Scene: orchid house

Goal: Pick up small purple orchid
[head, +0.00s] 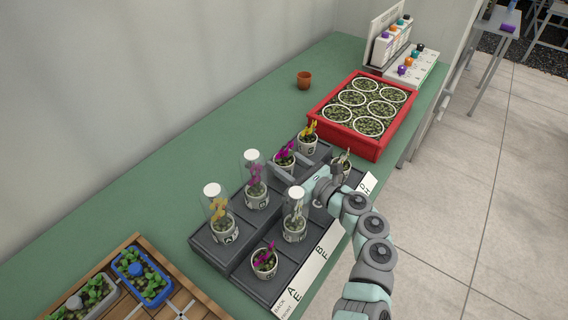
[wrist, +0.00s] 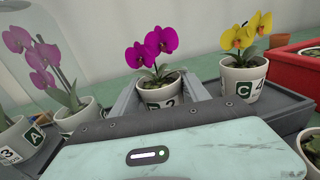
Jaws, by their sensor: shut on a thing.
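The small purple orchid (head: 286,149) stands upright in a white pot in the back row of the dark stepped stand (head: 243,262). It shows in the wrist view (wrist: 163,92) with two magenta blooms and a label that reads B or 2 in part. My gripper (head: 287,166) is shut on this pot, one grey finger along each side. The gripper's body hides the pot's lower part in the wrist view, so I cannot tell whether it is clear of the stand.
A yellow orchid (head: 308,134) stands close on the right, and a purple orchid under a clear cover (head: 256,182) on the left. More pots fill the stand. A red tray (head: 374,142) of round pots and a small terracotta pot (head: 304,80) are behind. Green bench is free at the back left.

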